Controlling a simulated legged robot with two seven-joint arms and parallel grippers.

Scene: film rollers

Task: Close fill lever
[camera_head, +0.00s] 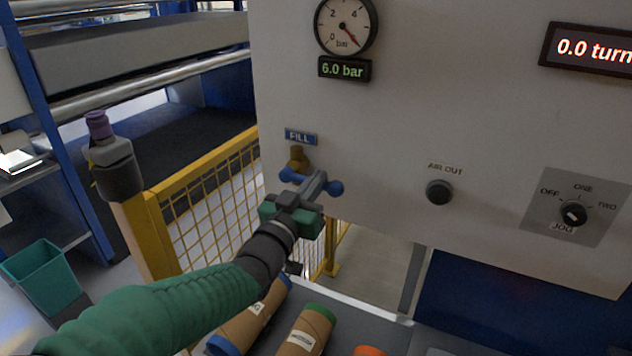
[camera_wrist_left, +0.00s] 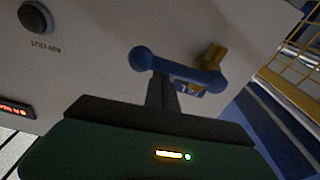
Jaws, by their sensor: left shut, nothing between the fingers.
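The fill lever (camera_head: 335,188) is a blue bar with rounded ends on a brass valve (camera_head: 298,158), under the blue FILL label (camera_head: 301,137) on the pale panel. It lies roughly level, slightly lower at its right end. My left gripper (camera_head: 318,181) is shut and empty, its fingertips at the middle of the lever and hiding part of it. In the left wrist view the lever (camera_wrist_left: 180,68) crosses just beyond the shut fingertips (camera_wrist_left: 161,82); they look very close to it, but I cannot tell whether they touch. The brass valve (camera_wrist_left: 212,56) shows behind it.
A gauge (camera_head: 346,25) above a 6.0 bar readout (camera_head: 344,69) sits higher on the panel. The AIR OUT knob (camera_head: 439,192) and jog switch (camera_head: 573,213) are to the right. A yellow mesh fence (camera_head: 215,195) stands left; film rollers (camera_head: 305,332) lie below my arm.

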